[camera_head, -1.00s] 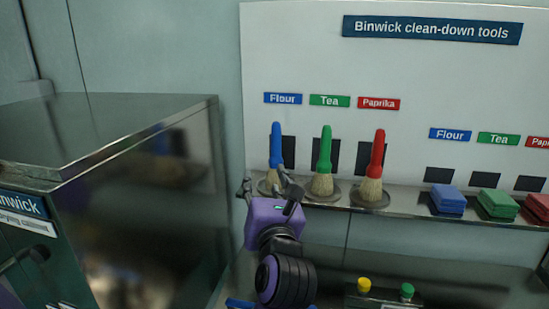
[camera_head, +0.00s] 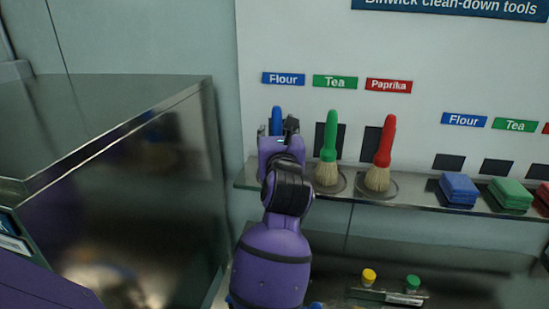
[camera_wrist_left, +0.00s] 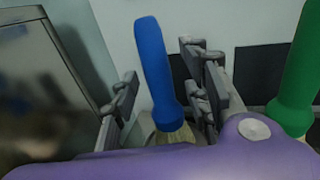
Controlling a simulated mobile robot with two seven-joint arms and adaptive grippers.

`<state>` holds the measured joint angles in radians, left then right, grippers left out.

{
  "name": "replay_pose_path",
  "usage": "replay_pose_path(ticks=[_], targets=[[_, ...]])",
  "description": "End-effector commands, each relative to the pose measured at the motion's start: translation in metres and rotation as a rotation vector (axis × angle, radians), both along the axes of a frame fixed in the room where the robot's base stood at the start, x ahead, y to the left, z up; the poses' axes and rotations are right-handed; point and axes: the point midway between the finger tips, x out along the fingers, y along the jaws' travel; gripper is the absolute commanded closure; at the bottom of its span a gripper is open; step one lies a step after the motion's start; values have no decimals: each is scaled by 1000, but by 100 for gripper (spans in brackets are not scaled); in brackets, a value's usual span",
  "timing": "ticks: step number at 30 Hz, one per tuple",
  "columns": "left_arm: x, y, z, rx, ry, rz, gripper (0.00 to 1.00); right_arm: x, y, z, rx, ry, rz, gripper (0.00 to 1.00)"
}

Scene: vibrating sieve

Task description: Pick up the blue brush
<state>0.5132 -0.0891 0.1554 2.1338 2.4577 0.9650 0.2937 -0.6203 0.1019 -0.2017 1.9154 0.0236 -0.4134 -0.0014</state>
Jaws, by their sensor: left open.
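The blue brush (camera_head: 277,120) stands upright, handle up, under the left Flour label on the steel shelf. In the head view my left gripper hides all but the top of its handle. In the left wrist view the blue brush (camera_wrist_left: 158,75) stands between the open fingers, its pale bristles mostly hidden by my purple gripper body. My left gripper (camera_head: 277,130) is open around the handle, and its fingers (camera_wrist_left: 165,100) show on both sides, the right one close to the handle. I cannot tell whether they touch. My right gripper is not in view.
A green brush (camera_head: 329,137) and a red brush (camera_head: 384,142) stand just right on the shelf (camera_head: 415,194). Blue (camera_head: 459,188) and green (camera_head: 511,193) pads lie further right. A large steel cabinet (camera_head: 130,170) stands close on the left.

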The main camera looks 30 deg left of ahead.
Motion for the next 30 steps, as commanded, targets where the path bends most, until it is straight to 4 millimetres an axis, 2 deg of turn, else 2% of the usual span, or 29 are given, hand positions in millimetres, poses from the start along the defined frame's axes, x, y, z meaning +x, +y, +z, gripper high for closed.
replay_pose_path(ticks=[3, 9, 19, 30], targets=[[7, 4, -3, -2, 5, 0, 57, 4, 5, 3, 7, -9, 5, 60], [7, 4, -4, -1, 6, 0, 57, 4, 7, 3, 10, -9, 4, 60], [7, 4, -4, -1, 5, 0, 99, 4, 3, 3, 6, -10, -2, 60], [7, 4, -1, 0, 4, 0, 100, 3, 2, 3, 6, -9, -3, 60]])
